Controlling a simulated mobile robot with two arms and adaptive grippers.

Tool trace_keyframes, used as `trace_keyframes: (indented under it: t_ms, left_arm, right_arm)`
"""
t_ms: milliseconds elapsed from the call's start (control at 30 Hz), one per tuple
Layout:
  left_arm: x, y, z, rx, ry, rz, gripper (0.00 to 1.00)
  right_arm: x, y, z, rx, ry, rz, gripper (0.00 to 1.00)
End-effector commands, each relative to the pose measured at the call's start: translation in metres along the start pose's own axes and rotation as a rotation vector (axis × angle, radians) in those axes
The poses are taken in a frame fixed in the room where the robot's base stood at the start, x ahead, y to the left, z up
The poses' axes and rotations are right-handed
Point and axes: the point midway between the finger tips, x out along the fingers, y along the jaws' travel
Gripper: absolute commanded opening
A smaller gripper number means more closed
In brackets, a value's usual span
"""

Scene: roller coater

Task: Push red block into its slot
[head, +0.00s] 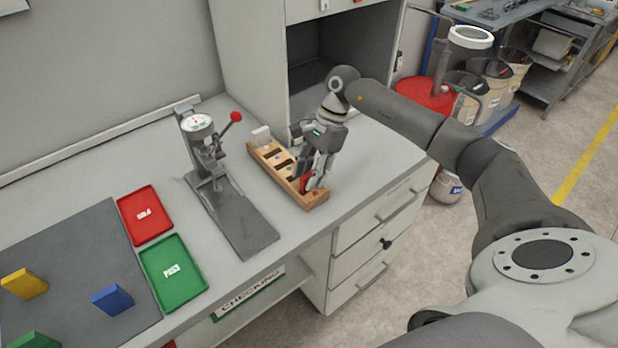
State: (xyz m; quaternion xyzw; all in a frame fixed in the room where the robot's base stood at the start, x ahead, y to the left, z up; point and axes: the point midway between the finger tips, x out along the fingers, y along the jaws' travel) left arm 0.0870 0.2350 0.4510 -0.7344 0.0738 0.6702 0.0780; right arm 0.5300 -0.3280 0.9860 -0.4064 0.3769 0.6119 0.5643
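The wooden rack (262,161) lies on the bench with a row of slots, several marked with coloured dots. The red block (306,182) is at the near end of the rack, upright and partly hidden by my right gripper. My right gripper (308,183) points down over that end, with a finger on each side of the red block, and appears shut on it. How deep the block sits in its slot is hidden by the fingers. My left gripper is not in view.
A gauge press with a red-knobbed lever (205,160) stands left of the rack. Red (133,232) and green (160,293) trays lie further left. Yellow (24,284), blue (113,299) and green (34,341) blocks are on a dark mat. A cabinet (250,70) stands behind the rack.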

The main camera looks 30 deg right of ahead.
Motion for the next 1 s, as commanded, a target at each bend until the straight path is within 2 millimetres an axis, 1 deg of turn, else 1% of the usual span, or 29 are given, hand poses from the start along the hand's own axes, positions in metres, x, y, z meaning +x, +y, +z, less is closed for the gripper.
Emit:
trace_keyframes:
  t_ms: [33, 300, 400, 500, 700, 1000]
  left_arm:
    - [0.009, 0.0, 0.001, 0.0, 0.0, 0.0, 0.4]
    - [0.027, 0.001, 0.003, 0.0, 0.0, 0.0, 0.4]
    - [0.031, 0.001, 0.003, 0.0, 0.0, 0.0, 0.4]
    - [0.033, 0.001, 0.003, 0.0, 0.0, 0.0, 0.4]
    - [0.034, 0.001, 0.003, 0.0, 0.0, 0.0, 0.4]
    - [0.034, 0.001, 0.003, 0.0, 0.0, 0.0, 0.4]
  right_arm:
    - [-0.008, -0.001, -0.003, -0.001, 0.002, -0.005, 0.35]
    - [-0.068, -0.001, -0.001, 0.0, 0.0, -0.006, 0.35]
    - [-0.085, 0.0, -0.001, 0.0, 0.001, -0.004, 0.35]
    - [-0.096, 0.0, -0.001, 0.0, 0.0, -0.002, 0.35]
    - [-0.106, 0.0, -0.001, 0.0, 0.0, 0.0, 0.35]
    - [-0.106, 0.0, 0.0, 0.0, 0.0, 0.0, 0.35]
